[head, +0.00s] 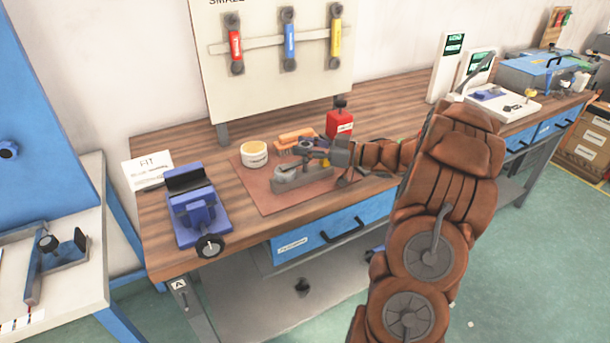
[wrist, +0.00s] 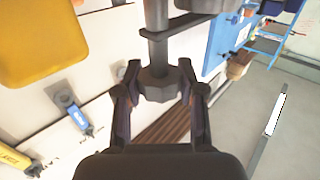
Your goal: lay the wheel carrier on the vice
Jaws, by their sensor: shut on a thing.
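The blue vice (head: 198,213) stands at the left front corner of the wooden bench, with a dark jaw plate at its back and a round handle at the front. My gripper (head: 338,157) is over the brown mat, to the right of the vice and apart from it. It is shut on a grey metal part, which I take for the wheel carrier (wrist: 158,22); its shaft and faceted end lie between my fingers (wrist: 158,80) in the wrist view. In the head view the carrier is small and hard to separate from the grey items behind and below it.
The mat (head: 262,200) holds a grey block (head: 305,186), a cream tub (head: 254,154) and an orange brush (head: 295,138). A red bottle (head: 339,122) stands behind. A tool board (head: 275,85) rises at the back. A card (head: 150,170) lies behind the vice.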

